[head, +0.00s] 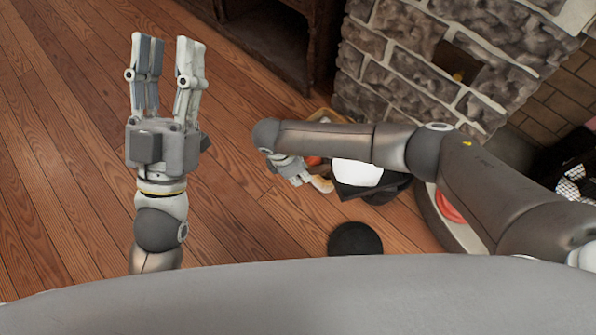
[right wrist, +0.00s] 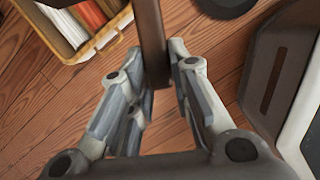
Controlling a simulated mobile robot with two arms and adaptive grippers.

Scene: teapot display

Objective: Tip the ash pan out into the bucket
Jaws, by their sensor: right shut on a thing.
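My left gripper (head: 170,45) is upright at the left of the head view, fingers apart with nothing between them. My right gripper (head: 318,183) is low near the middle, partly hidden by my right forearm. In the right wrist view my right gripper (right wrist: 160,75) is shut on a dark brown bar (right wrist: 152,35). I cannot tell whether this bar is the ash pan's handle. A black box-like thing with a white face (head: 357,174) is just right of that gripper in the head view, partly behind my forearm. I cannot clearly make out the bucket.
A wood-rimmed crate (right wrist: 78,45) with red and white things stands at the upper left of the right wrist view. A dark round thing (head: 355,238) is on the floor. A stone fireplace (head: 420,45) stands behind. The wooden floor (head: 60,170) at left is clear.

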